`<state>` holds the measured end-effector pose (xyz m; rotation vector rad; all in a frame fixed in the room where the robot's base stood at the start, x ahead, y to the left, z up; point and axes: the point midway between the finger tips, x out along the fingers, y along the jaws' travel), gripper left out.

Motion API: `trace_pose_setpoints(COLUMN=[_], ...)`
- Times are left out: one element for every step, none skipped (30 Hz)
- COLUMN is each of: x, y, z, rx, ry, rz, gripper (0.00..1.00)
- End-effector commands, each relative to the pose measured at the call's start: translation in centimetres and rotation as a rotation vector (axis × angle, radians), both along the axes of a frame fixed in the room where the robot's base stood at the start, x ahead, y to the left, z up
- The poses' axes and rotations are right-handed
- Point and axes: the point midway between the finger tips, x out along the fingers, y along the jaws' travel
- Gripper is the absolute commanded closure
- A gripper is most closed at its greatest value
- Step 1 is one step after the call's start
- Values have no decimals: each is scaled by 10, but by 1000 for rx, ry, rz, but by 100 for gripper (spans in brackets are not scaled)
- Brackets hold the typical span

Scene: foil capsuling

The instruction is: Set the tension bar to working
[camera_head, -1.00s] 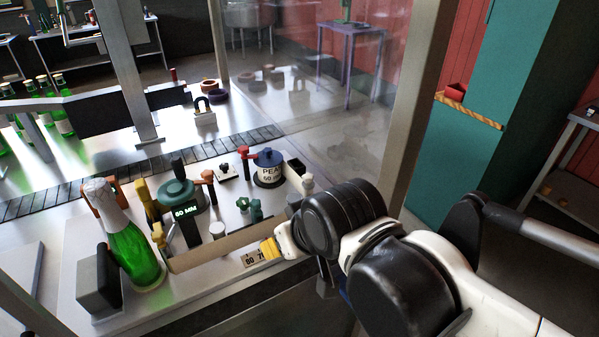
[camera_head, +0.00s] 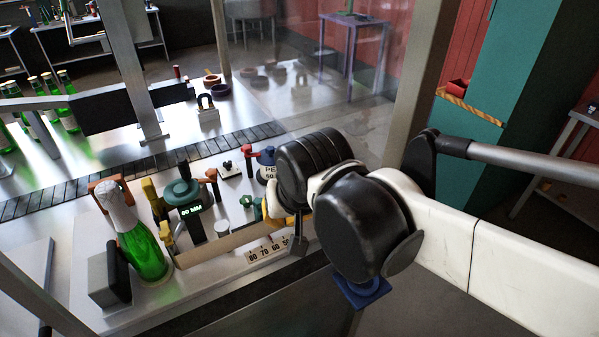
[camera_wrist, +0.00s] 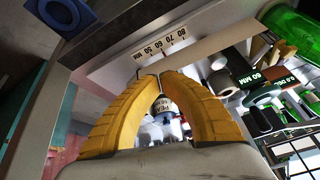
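I cannot tell for certain which part is the tension bar. A long tan bar (camera_head: 225,245) lies along the bench front beside a printed scale (camera_head: 268,248); bar (camera_wrist: 215,45) and scale (camera_wrist: 167,41) also show in the wrist view. Levers with orange-red knobs (camera_head: 210,174) and yellow parts (camera_head: 150,198) stand behind the bar. My gripper (camera_wrist: 159,75) has its two yellow fingers drawn together at the tips, with nothing clearly held. It hovers near the bar's right end. In the head view its fingertips are mostly hidden by my wrist.
A green foil-topped bottle (camera_head: 143,250) stands tilted at the left beside a dark block (camera_head: 108,275). A blue-topped canister (camera_head: 266,170) is partly behind my arm. A slatted conveyor (camera_head: 90,183) runs behind.

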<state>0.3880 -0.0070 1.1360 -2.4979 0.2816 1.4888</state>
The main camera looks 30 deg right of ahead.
Motion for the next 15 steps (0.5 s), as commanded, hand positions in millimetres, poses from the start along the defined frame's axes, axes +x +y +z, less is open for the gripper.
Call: trace_pose_setpoints(x=[12,17,25,30,36,43,49,55,63,68,74,81,87,92,99], y=[-1,-3,-4,-5,-6,-8,-9,-10,-12,-13,-14,-15,-16,-17,-18], z=[19,24,30,34,38,42,45,48,52,54,56,58,59,60,61], rx=[19,31,46,54,63,71,77,82,87,89,89,90,90,87,84], ry=[30,48,71,87,103,122,134,146,160,170,177,186,189,192,195], rz=[-71,-121,-188,-239,-292,-364,-418,-472,-546,-601,-657,-733,-790,-846,-920], gripper=[100,100,100,100,100,100,100,100,100,100,100,100,100,100,100])
